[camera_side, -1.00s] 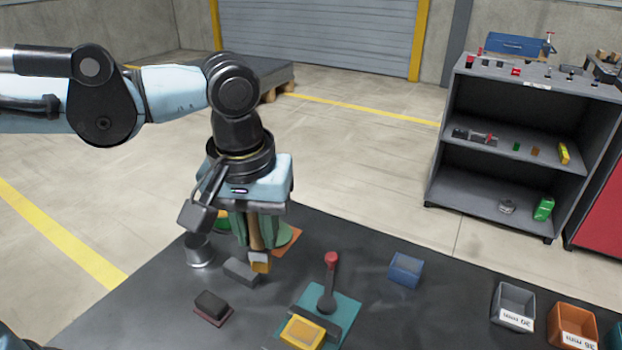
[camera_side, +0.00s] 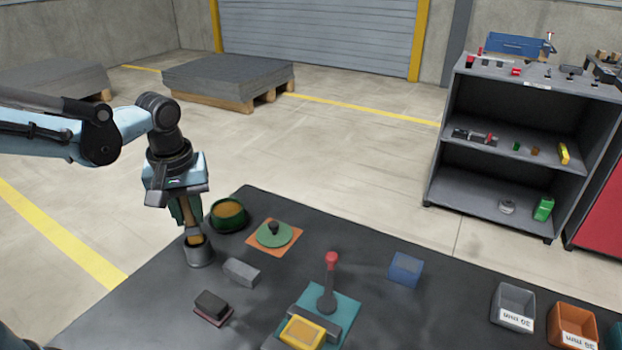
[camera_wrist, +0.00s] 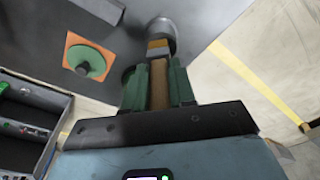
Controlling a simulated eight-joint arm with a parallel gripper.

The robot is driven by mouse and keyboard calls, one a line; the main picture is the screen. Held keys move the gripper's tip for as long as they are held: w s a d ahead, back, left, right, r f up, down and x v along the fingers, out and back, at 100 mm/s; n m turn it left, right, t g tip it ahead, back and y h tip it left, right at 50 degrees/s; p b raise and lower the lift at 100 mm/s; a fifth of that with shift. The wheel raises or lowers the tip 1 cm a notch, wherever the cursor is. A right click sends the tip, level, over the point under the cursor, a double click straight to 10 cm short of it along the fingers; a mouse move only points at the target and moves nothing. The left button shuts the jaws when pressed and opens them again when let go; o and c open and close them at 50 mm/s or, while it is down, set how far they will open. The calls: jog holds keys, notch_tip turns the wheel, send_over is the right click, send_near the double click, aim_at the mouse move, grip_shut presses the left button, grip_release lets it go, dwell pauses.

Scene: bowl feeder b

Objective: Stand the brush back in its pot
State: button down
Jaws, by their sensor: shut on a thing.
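My gripper (camera_side: 188,218) has green fingers and is shut on the brush (camera_side: 194,239), which has a brown wooden handle. The brush hangs roughly upright with its pale end down. The pot (camera_side: 200,256), a grey metal cup, stands at the table's left edge right under the gripper. In the side view the brush's lower end overlaps the pot's mouth; how deep it sits inside I cannot tell. In the wrist view the brush (camera_wrist: 159,82) runs between the fingers towards the pot (camera_wrist: 162,27), with its end at the near rim.
A green round bowl (camera_side: 228,214) with brown contents stands close behind the pot. A grey block (camera_side: 241,271) lies to its right, a dark brush-like block (camera_side: 212,306) in front. A green disc with a black knob (camera_side: 274,233) sits on an orange plate.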

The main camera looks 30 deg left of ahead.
aim_at(192, 227)
jog(key=shift+w+a+f, duration=0.25)
jog(key=shift+a+f, duration=0.1)
jog(key=shift+a, duration=0.1)
jog(key=shift+f, duration=2)
jog(key=shift+f, duration=0.15)
jog(key=c, duration=0.9)
grip_release()
